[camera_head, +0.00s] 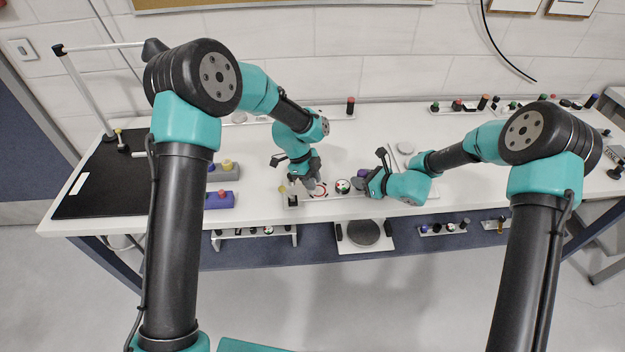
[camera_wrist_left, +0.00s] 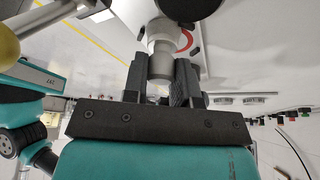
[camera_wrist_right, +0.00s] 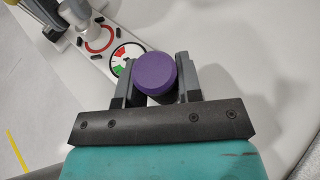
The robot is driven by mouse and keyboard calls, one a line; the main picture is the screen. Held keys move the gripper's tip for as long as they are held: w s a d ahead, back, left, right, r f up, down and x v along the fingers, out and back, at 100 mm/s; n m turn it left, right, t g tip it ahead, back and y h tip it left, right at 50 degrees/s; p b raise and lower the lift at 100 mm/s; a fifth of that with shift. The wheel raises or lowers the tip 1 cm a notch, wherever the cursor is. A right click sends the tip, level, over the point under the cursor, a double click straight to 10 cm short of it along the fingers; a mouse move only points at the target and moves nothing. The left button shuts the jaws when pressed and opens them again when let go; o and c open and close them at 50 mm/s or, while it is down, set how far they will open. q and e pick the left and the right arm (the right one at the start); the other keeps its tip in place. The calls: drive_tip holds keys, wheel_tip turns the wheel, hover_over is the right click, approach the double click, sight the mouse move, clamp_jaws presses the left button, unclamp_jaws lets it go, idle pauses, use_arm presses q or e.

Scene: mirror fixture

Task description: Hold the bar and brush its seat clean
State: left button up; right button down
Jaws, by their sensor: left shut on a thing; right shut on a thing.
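My left gripper (camera_head: 312,186) is shut on a pale grey metallic bar (camera_wrist_left: 160,64), which stands between its fingers in the left wrist view. The bar (camera_wrist_right: 80,18) also shows in the right wrist view, at a seat marked by a red ring (camera_wrist_right: 100,42) on a white fixture strip (camera_head: 322,197). Whether the bar touches the seat is unclear. My right gripper (camera_head: 370,183) is shut on a purple-topped cylindrical piece (camera_wrist_right: 155,72), to the right of the seat. The lower end of this piece is hidden, so I cannot tell if it is a brush.
A red, white and green dial (camera_wrist_right: 126,58) lies between the ring and my right gripper. A black mat (camera_head: 105,185) covers the table's left end. Small parts line the back rack (camera_head: 465,107).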

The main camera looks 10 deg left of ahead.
use_arm(q)
drive_tip(key=shift+w+d, duration=0.25)
drive_tip(key=shift+d, duration=0.75)
drive_tip(key=shift+w+d, duration=0.25)
drive_tip(key=shift+d, duration=0.7)
drive_tip(key=shift+r, duration=0.1)
drive_tip(key=shift+r, duration=2.95)
wheel_tip(320, 180, up, 3)
drive_tip(key=shift+w+a, duration=0.1)
drive_tip(key=shift+a, duration=0.05)
